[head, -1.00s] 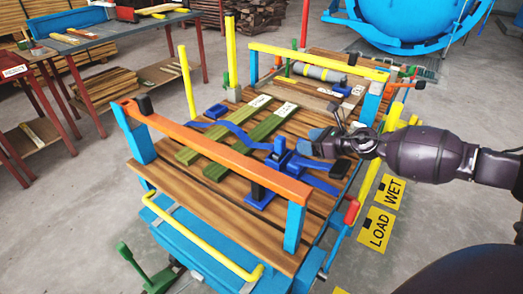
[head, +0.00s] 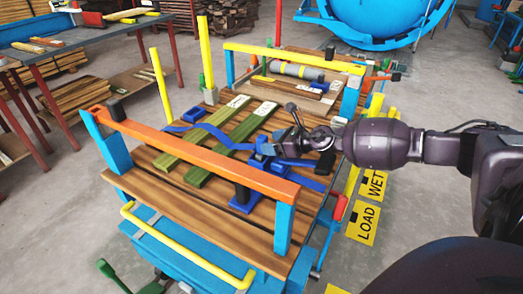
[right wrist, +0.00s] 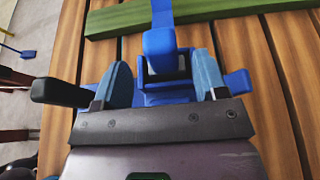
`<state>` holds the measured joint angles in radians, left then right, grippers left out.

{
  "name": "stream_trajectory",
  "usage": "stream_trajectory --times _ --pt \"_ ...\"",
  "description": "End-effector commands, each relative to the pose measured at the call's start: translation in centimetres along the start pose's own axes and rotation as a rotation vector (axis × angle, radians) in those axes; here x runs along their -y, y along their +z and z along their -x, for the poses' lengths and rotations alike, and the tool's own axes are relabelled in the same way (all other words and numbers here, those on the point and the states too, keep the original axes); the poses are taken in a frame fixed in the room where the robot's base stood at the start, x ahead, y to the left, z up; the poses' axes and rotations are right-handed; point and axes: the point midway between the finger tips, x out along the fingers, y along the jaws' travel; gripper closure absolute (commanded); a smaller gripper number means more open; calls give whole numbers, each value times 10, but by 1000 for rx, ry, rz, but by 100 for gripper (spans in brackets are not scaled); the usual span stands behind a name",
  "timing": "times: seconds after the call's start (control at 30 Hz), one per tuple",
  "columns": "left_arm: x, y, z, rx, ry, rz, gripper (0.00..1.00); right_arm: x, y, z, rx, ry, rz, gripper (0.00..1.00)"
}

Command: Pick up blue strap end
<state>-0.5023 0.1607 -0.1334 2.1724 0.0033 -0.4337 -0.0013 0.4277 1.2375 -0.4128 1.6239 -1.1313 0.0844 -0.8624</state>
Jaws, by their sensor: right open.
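A blue strap (head: 213,132) runs across two green boards (head: 243,127) on the slatted wooden cart deck. It leads to a blue buckle block (head: 262,165); a blue tail (head: 314,184) comes out to its right. In the right wrist view, the strap (right wrist: 162,12) drops to an upright blue piece (right wrist: 160,42) on the buckle. My right gripper (head: 283,147) is over the buckle, its blue-grey fingers (right wrist: 162,80) spread on either side of the blue piece. Contact cannot be told. The gripper hides part of the buckle. My left gripper is not in view.
An orange bar (head: 200,155) on blue posts crosses the cart's near end, with a yellow bar (head: 290,57) at the far end. A grey cylinder (head: 297,71) lies toward the back. A black block (head: 325,163) is beside my gripper.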

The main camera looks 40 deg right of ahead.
Motion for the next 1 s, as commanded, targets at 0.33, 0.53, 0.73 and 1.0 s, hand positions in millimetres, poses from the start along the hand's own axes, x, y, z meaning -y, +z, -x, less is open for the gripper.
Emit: stream_trajectory --times 0.33,0.53,0.73,1.0 --pt "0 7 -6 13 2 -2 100 2 -4 -38 -4 1 -2 34" --pt "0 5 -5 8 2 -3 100 2 -2 -44 -2 0 -1 34" --pt "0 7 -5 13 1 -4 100 2 -2 -44 -2 0 -1 36" --pt "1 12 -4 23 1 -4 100 1 -2 -44 -2 1 -1 77"
